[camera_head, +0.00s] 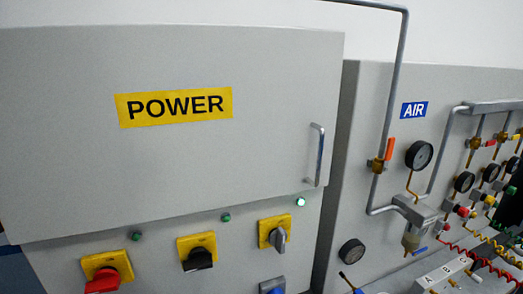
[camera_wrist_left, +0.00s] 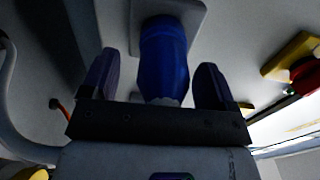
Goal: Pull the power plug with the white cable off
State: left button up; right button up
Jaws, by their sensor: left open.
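A blue plug (camera_wrist_left: 163,62) shows in the left wrist view, seated in a grey plate (camera_wrist_left: 192,14) on the panel. Its near end is whitish, and the rest of the cable there is hidden behind my gripper. My left gripper (camera_wrist_left: 157,62) is open, with one dark finger on each side of the plug and a visible gap to both. A pale curved cable or tube (camera_wrist_left: 12,110) runs at the left of this view; I cannot tell whether it joins the plug. In the head view a blue connector (camera_head: 272,287) is cut off at the bottom edge. My right gripper is not seen.
The grey POWER cabinet (camera_head: 240,80) has red (camera_head: 104,280), black (camera_head: 198,259) and grey (camera_head: 278,238) rotary switches on yellow plates below its door. The AIR panel (camera_head: 465,90) with pipes, gauges and coloured hoses stands at the right. A red knob (camera_wrist_left: 305,75) shows right of the plug.

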pick_arm(q)
jog(key=shift+w+a, duration=0.25)
jog(key=shift+a, duration=0.1)
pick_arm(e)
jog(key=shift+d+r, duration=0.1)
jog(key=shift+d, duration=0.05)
pick_arm(q)
jog(key=c, duration=1)
jog(key=o, duration=1.1)
jog(key=shift+s, duration=0.1)
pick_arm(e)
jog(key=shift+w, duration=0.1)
pick_arm(q)
jog(key=shift+s+d+r, duration=0.25)
jog(key=shift+s+d, duration=0.1)
jog(key=shift+f+b+v, duration=0.15)
jog(key=shift+b+v, duration=0.45)
jog(key=shift+v, duration=2.75)
jog(key=shift+f+b+v, duration=0.15)
jog(key=shift+b+v, duration=0.45)
jog(key=shift+v, duration=2.75)
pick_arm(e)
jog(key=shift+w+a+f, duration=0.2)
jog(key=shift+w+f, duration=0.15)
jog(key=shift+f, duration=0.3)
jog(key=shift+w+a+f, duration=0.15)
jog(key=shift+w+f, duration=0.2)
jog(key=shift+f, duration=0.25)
